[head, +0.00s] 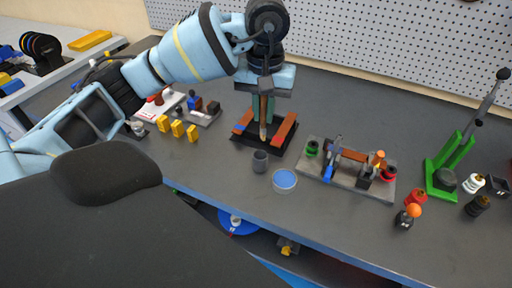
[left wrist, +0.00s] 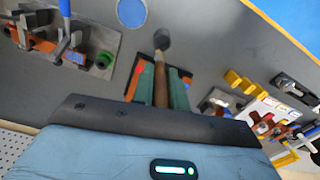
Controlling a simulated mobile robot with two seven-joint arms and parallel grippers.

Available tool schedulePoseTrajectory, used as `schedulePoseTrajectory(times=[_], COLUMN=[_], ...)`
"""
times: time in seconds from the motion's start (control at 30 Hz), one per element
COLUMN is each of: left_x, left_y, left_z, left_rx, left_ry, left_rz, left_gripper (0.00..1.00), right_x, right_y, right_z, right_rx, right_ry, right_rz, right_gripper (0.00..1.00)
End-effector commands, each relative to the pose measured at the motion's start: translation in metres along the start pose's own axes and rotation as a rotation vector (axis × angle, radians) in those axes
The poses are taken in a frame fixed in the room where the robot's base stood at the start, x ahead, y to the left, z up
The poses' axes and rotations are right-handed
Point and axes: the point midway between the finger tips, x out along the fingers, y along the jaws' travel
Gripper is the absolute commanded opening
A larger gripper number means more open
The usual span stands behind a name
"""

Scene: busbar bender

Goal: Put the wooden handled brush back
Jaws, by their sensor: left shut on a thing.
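My left gripper (head: 263,112) is shut on the wooden handled brush (head: 263,128) and holds it upright, pointing down, at the middle of the table. In the left wrist view the brown handle (left wrist: 161,88) runs between the green fingers, and its far end overlaps the edge of a dark grey cup (left wrist: 163,36). In the head view the same cup (head: 260,162) stands nearer the front, apart from the brush's lower end. My right gripper is not in view.
A black tray (head: 262,146) with two orange-brown bars lies behind the cup. The bender fixture (head: 319,178) stands right, a green lever press (head: 449,160) further right. Yellow blocks (head: 177,128) stand left. A pegboard (head: 380,50) closes the back.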

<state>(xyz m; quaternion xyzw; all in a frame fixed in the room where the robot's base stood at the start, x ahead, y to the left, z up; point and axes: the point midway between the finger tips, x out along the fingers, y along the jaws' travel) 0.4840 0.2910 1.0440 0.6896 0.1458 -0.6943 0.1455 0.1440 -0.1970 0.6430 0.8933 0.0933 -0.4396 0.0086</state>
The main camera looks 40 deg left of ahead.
Motion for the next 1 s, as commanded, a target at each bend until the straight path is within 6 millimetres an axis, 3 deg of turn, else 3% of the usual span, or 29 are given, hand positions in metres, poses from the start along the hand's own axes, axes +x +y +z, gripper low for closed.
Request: schedulePoseTrajectory(times=[0.37,0.7,1.0], left_x=[0.002,0.053,0.064], left_y=[-0.007,-0.007,-0.007], left_z=[-0.002,-0.002,-0.002], left_rx=[0.023,0.022,0.022], left_ry=[0.007,0.006,0.008], left_rz=[0.003,0.003,0.003], left_gripper=[0.0,0.0,0.0], right_x=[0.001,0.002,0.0], right_y=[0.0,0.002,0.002], right_z=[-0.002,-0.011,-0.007], right_rx=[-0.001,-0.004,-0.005], right_ry=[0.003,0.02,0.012], right_rz=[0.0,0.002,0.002], right_gripper=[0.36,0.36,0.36])
